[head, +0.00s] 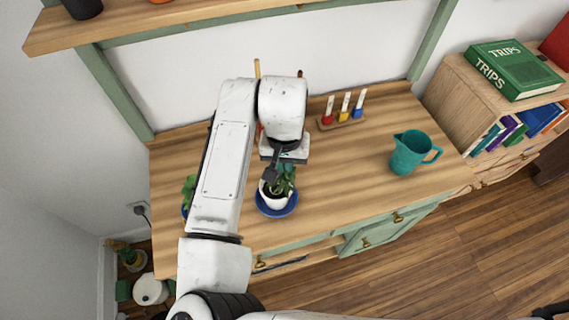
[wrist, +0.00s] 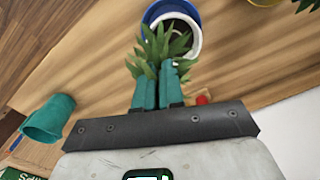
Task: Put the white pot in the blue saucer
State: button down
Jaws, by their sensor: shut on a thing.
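The white pot (head: 272,202), with a green leafy plant, is at the front middle of the wooden counter. It sits upright, as far as I can tell, inside the rim of the blue saucer (head: 283,211). In the wrist view, the white pot (wrist: 187,22) shows within the blue saucer (wrist: 170,7) at the top. My gripper (head: 272,172) reaches down from above. In the wrist view, the teal fingers of my gripper (wrist: 158,70) are close together at the plant's leaves, shut on the potted plant. The leaves hide the exact grip and part of the pot.
A teal pitcher (head: 405,153) stands to the right on the counter. A rack of coloured tubes (head: 343,117) stands at the back. Another plant (head: 189,188) is partly hidden behind my arm at left. The counter between saucer and pitcher is clear.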

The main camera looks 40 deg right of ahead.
jog(key=shift+f, duration=0.15)
jog(key=c, duration=1.2)
grip_release()
jog(key=shift+c, duration=0.2)
notch_tip(320, 180, up, 12)
jog(key=shift+b, duration=0.45)
jog(key=s+d+f+n+t+h, duration=0.1)
jog(key=d+f+t+h, duration=0.15)
jog(key=d, duration=0.65)
jog(key=s+d+f+n+t+h, duration=0.1)
jog(key=d+f+n+h, duration=0.15)
jog(key=d, duration=0.55)
jog(key=s+a+f+n+g+y, duration=0.1)
jog(key=s+a+f+n+y, duration=0.1)
jog(key=s+a+f, duration=0.3)
jog(key=s+a+f+n+g+y, duration=0.1)
jog(key=s+a+f+n+y, duration=0.1)
jog(key=s+a+f, duration=0.4)
jog(key=s+f, duration=0.5)
jog(key=s, duration=0.3)
jog(key=shift+s+f+y, duration=0.3)
jog(key=shift+f+y, duration=0.05)
jog(key=shift+y, duration=0.05)
